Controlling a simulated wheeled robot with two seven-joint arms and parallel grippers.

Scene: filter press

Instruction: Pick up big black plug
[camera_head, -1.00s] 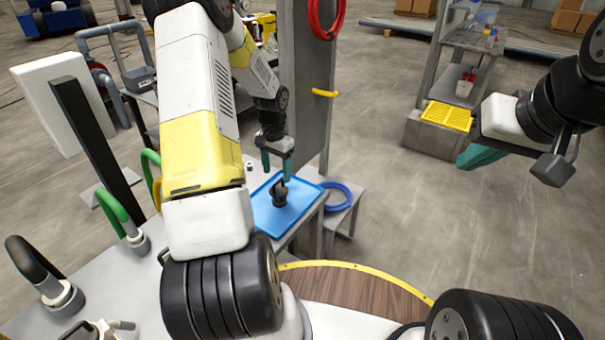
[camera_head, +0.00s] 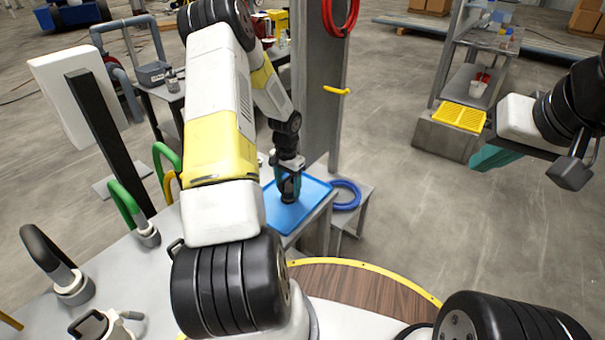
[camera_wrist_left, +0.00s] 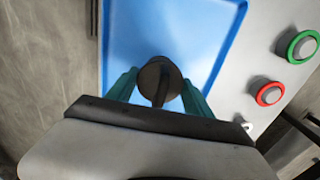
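The big black plug (camera_head: 289,196) stands on the blue tray (camera_head: 314,194). In the left wrist view the plug (camera_wrist_left: 158,80) shows as a round dark disc with a raised bar, over the blue tray (camera_wrist_left: 205,30). My left gripper (camera_head: 289,184) is lowered over the plug. Its teal fingers (camera_wrist_left: 157,90) are apart, one on each side of the plug. I cannot tell whether they touch it. My right gripper (camera_head: 490,158) is at the right, far from the tray; its fingertips show only partly.
A blue ring (camera_head: 345,196) lies on a stand right of the tray. A grey post (camera_head: 322,90) rises behind it. Green-handled and black-handled fittings stand on the grey table (camera_head: 125,270) at the left. A yellow crate (camera_head: 460,117) is at the right.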

